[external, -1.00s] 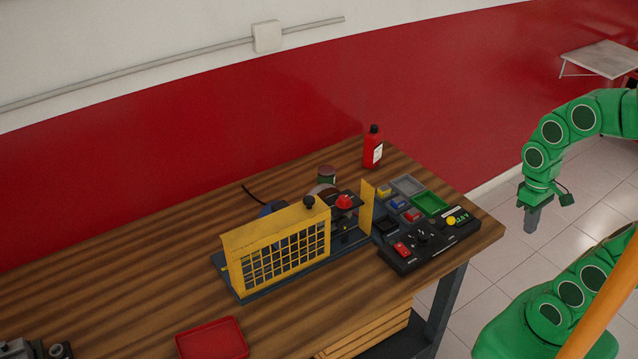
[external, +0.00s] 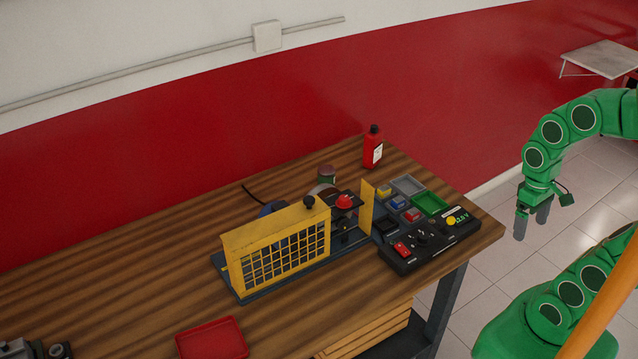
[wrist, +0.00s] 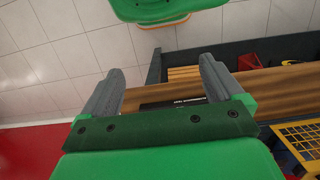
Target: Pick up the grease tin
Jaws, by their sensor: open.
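A small round tin (external: 326,173) with a brownish top and greenish side stands on the wooden workbench, behind the yellow-guarded engine trainer; its lower part is partly hidden. It looks like the grease tin, but no label can be read. My gripper (external: 531,229) hangs pointing down off the right end of the bench, well away from the tin. Its two grey fingers are apart with nothing between them. In the wrist view my open gripper (wrist: 160,73) shows the same, and the tin is not seen there.
The engine trainer (external: 275,255) with its yellow guard stands mid-bench. A red bottle (external: 372,150) stands at the back. Coloured trays (external: 430,204) and a black control panel (external: 428,243) fill the right end. A red tray (external: 212,340) lies in front. The bench's left side is largely clear.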

